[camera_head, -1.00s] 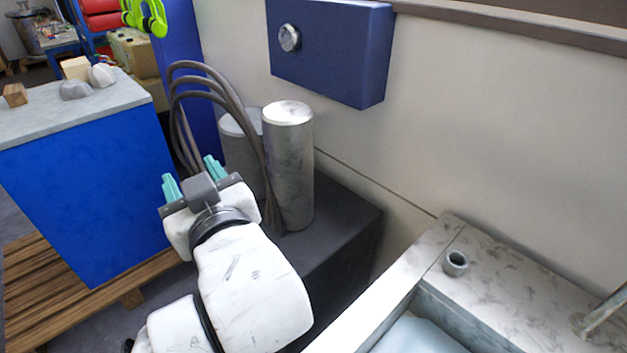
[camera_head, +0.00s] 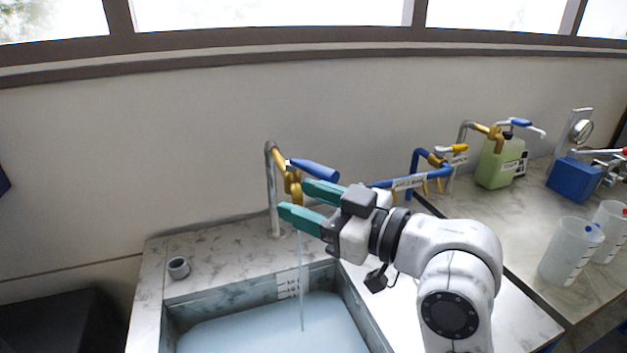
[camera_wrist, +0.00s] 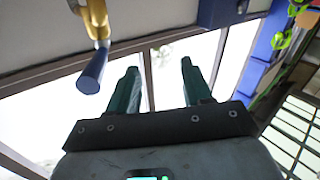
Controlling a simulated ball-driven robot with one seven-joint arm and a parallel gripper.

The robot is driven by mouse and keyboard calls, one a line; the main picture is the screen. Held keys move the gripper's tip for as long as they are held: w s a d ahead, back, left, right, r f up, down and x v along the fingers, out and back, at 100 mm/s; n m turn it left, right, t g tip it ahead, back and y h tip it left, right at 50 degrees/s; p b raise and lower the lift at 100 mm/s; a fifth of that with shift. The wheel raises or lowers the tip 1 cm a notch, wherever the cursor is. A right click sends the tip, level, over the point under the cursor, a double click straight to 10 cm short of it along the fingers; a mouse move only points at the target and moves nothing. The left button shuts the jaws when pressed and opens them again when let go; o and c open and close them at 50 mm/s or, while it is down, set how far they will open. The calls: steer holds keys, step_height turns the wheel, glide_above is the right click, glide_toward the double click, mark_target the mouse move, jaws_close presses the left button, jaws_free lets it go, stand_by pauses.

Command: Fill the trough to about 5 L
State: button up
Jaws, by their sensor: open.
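The trough (camera_head: 225,290) is a grey marbled basin holding pale blue water (camera_head: 265,330). A marked scale (camera_head: 290,283) is on its back wall; its figures are too small to read surely. A grey pipe tap (camera_head: 270,185) with a brass valve (camera_head: 293,186) stands behind it. A thin water stream (camera_head: 301,285) falls into the trough. The tap's blue lever (camera_head: 315,169) points right; it also shows in the wrist view (camera_wrist: 92,72), left of my fingers. My gripper (camera_head: 295,197) is open and empty, its fingers in front of the valve, below the lever. Contact cannot be told.
Blue piping (camera_head: 413,183) runs right of the tap. On the right counter stand a green canister (camera_head: 497,165), a blue box (camera_head: 573,179) and clear measuring jugs (camera_head: 570,252).

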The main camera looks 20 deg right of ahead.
mark_target(308, 166)
steer(key=s+d+m+t+h, duration=0.1)
steer(key=s+d+t+h, duration=0.15)
steer(key=d, duration=0.75)
steer(key=shift+g, duration=0.45)
steer(key=p+x, duration=0.1)
steer(key=x, duration=0.4)
steer(key=p+x, duration=0.1)
steer(key=x, duration=0.5)
steer(key=shift+a+r+p, duration=0.1)
steer(key=shift+r+p, duration=0.1)
steer(key=shift+p, duration=0.15)
steer(key=shift+s, duration=0.1)
jaws_close()
